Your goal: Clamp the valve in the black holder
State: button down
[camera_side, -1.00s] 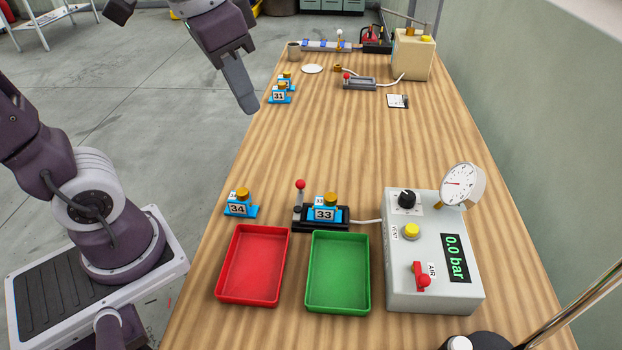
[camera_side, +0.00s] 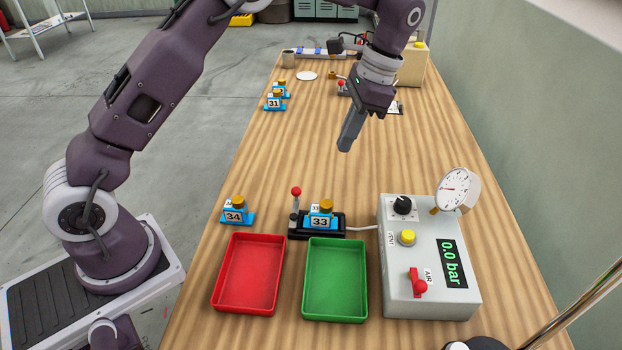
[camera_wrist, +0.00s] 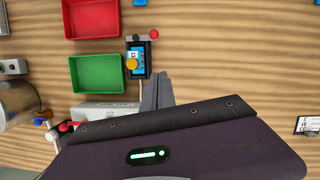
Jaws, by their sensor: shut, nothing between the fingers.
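The valve numbered 33 (camera_side: 320,217), blue with a brass cap, sits in the black holder (camera_side: 334,232) behind the green tray. The holder's lever with a red knob (camera_side: 296,192) stands upright at its left end. My gripper (camera_side: 346,148) is shut and empty, pointing down above the table behind and to the right of the holder. In the wrist view the valve (camera_wrist: 133,61), the holder (camera_wrist: 148,67) and the red knob (camera_wrist: 154,34) show just beyond the shut fingers (camera_wrist: 155,80).
A red tray (camera_side: 249,273) and a green tray (camera_side: 336,280) stand in front. Valve 34 (camera_side: 237,213) is at the left; valve 31 (camera_side: 274,102) and another are farther back. A grey control box (camera_side: 430,290) with a gauge (camera_side: 457,190), reading 0.0 bar, stands at the right.

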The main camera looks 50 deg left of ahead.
send_near(294, 206)
jog(key=w+f, duration=0.1)
jog(key=w, duration=0.1)
jog(key=w+d+f, duration=0.1)
jog(key=w+f, duration=0.1)
jog(key=shift+w+f, duration=0.25)
jog(key=shift+w, duration=0.1)
jog(key=shift+s+a+f, duration=0.15)
jog(key=shift+s+a, duration=0.6)
jog(key=shift+s, duration=0.3)
jog(key=shift+s+a+f, duration=0.1)
jog(key=shift+s+a, duration=0.15)
jog(key=shift+s, duration=0.15)
jog(key=shift+a, duration=0.1)
